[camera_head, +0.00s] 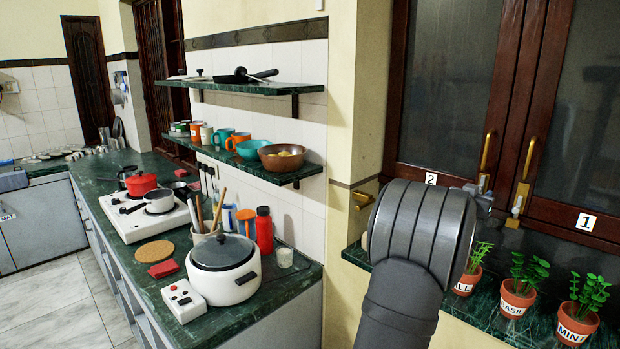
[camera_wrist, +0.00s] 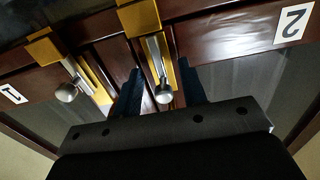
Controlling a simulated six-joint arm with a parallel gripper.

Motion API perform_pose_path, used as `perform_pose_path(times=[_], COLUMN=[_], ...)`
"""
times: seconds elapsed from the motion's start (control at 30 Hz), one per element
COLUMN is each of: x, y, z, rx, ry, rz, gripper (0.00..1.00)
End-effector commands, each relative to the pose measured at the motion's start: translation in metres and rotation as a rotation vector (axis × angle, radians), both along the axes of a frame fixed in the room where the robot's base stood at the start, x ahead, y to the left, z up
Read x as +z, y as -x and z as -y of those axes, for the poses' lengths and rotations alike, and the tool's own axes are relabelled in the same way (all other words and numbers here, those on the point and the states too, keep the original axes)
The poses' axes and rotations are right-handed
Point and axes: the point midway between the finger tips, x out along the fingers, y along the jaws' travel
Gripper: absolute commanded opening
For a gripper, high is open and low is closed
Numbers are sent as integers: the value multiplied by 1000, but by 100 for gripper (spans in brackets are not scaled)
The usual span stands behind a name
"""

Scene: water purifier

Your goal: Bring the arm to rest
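My gripper (camera_wrist: 160,88) shows in the wrist view with its two dark blue fingers spread apart. A silver latch with a round knob (camera_wrist: 163,94), on a gold plate, lies in the gap between them; I cannot tell whether the fingers touch it. The brown-framed window shutters (camera_head: 525,120) appear closed. Label 2 (camera_head: 431,179) is on the left one, label 1 (camera_head: 585,222) on the right one.
A second silver latch (camera_wrist: 68,90) is left of the fingers in the wrist view. Potted herbs (camera_head: 518,295) line the green sill right of my arm. A green counter (camera_head: 125,228) with a white cooker (camera_head: 223,270) and stove stands left. Shelves (camera_head: 255,87) hang above it.

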Motion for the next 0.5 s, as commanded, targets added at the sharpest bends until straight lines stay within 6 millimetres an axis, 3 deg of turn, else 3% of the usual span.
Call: perform_pose_path(times=[0.07,0.5], x=[-18,-16], y=[0,55], z=[-1,-57], rx=[2,3], ry=[-1,1], rz=[-4,2], gripper=[38,38])
